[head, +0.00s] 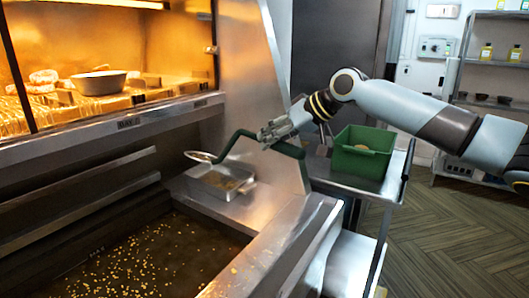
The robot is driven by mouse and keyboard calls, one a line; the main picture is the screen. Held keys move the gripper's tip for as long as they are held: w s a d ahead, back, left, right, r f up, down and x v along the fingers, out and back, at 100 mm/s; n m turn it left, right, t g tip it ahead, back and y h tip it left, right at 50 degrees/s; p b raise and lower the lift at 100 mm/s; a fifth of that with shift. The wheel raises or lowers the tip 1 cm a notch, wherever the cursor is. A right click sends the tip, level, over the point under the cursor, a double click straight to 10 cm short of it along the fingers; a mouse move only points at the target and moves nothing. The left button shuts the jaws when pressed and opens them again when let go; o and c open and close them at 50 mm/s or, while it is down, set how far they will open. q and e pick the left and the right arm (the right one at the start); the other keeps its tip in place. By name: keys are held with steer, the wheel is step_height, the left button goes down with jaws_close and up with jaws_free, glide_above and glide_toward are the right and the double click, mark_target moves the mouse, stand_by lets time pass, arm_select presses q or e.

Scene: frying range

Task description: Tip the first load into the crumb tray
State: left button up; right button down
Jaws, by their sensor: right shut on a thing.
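My right gripper (270,136) is shut on the green handle of a skimmer (236,137). The skimmer's round wire head (200,157) hangs above the left part of the crumb tray and looks tilted. Whether any crumbs lie on it is too small to tell. The crumb tray (247,186) is a shallow metal pan on the steel ledge beyond the vat, with some brownish bits inside. The fryer vat (150,255) in front holds dark oil with many yellow crumbs. My left gripper is out of view.
A green bin (362,153) stands on a steel cart (384,188) to the right, below my right forearm. A slanted steel panel (250,80) rises behind the tray. A lit warming cabinet with a metal bowl (99,82) is at the upper left. Open floor lies right.

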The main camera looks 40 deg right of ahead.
steer(key=d+f+m+t+y+b, duration=0.2)
steer(key=d+f+m+y+b, duration=0.3)
steer(key=d+b, duration=0.5)
steer(key=shift+w+d+f+y+b, duration=0.15)
steer(key=shift+d+f+y+b, duration=0.6)
steer(key=shift+b, duration=2.4)
steer(key=shift+a+y, duration=0.35)
steer(key=shift+y, duration=0.2)
